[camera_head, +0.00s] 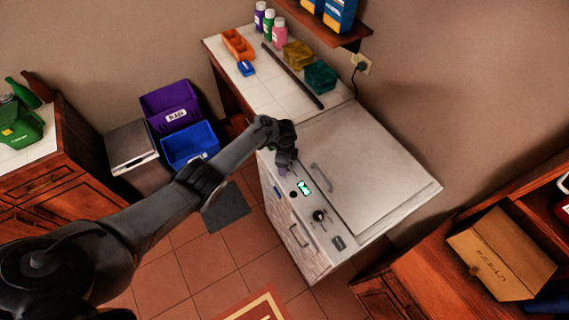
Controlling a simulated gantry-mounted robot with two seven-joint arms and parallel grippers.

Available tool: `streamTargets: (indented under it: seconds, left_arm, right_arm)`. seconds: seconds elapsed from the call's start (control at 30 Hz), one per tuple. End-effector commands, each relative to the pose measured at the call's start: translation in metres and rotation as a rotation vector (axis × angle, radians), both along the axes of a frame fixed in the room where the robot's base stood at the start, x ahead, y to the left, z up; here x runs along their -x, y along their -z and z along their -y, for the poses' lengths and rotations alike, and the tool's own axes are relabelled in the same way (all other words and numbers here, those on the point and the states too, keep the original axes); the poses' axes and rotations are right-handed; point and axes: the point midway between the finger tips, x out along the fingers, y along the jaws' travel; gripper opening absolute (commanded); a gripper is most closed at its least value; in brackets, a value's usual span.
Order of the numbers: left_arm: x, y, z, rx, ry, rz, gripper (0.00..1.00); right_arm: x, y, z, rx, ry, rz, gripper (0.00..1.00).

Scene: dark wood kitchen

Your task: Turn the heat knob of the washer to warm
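The white washer (385,170) stands in the middle right, with a control panel (337,226) along its front top edge. The panel has a lit green display (304,187), a larger black knob (319,215) with marks around it, and a small dark round control (293,194). I cannot read which one is the heat knob or its setting. My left gripper (284,168) points down at the far end of the panel, beyond the display. It hides that part of the panel. I cannot tell whether it touches anything or how its fingers stand. My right gripper is out of view.
A tiled counter (275,85) with bottles, baskets and a dark rod adjoins the washer's far side. Purple (170,102) and blue (190,143) bins stand left. A cardboard box (502,252) lies on the right cabinet. The floor before the washer is mostly clear.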

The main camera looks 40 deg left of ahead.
Motion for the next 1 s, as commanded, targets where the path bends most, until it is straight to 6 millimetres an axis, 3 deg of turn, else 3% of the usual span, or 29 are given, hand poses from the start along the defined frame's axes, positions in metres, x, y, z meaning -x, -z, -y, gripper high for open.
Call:
streamTargets:
  seconds: [0.5, 0.7, 1.0]
  left_arm:
    - [-0.001, -0.083, 0.0, 0.0, 0.0, 0.004, 0.65]
    - [0.0, -0.1, 0.0, 0.0, -0.001, 0.001, 0.65]
    - [0.0, -0.103, 0.0, 0.0, 0.0, 0.001, 0.65]
  right_arm:
    - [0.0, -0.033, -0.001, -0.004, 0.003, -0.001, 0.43]
    - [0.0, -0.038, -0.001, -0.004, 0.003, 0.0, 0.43]
    - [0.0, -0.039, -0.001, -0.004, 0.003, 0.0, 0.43]
